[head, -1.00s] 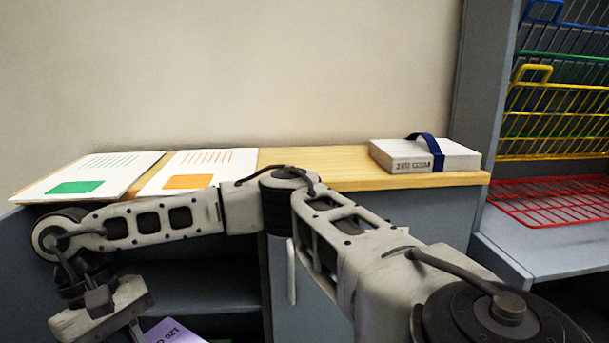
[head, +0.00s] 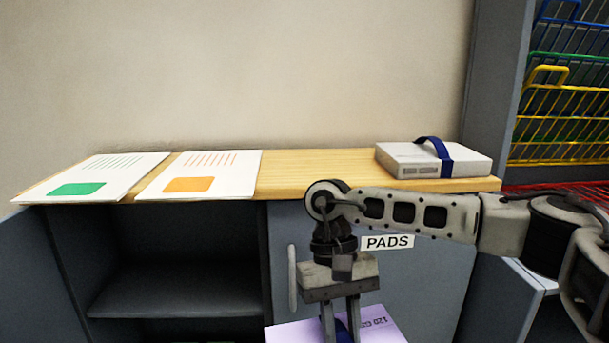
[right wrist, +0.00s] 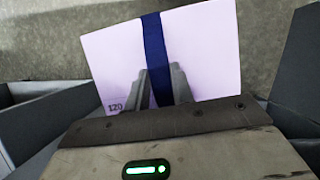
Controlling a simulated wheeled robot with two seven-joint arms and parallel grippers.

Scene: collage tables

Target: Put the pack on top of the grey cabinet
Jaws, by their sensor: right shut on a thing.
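The pack is lilac with a dark blue band and a printed "120". It shows at the bottom of the head view (head: 378,328) and in the right wrist view (right wrist: 205,55). My right gripper (head: 341,326) points down with its fingers shut on the pack's blue band, as the right wrist view also shows (right wrist: 160,88). It holds the pack in front of the grey cabinet (head: 425,275), below the level of its wooden top (head: 310,172). The pack's lower part is cut off in the head view. My left gripper is not in view.
A white pack with a blue strap (head: 405,160) lies at the top's right end. Two printed sheets (head: 105,175) (head: 205,172) lie on its left part. Bare wood lies between. The cabinet's left compartment (head: 170,290) is open; coloured wire racks (head: 560,120) stand right.

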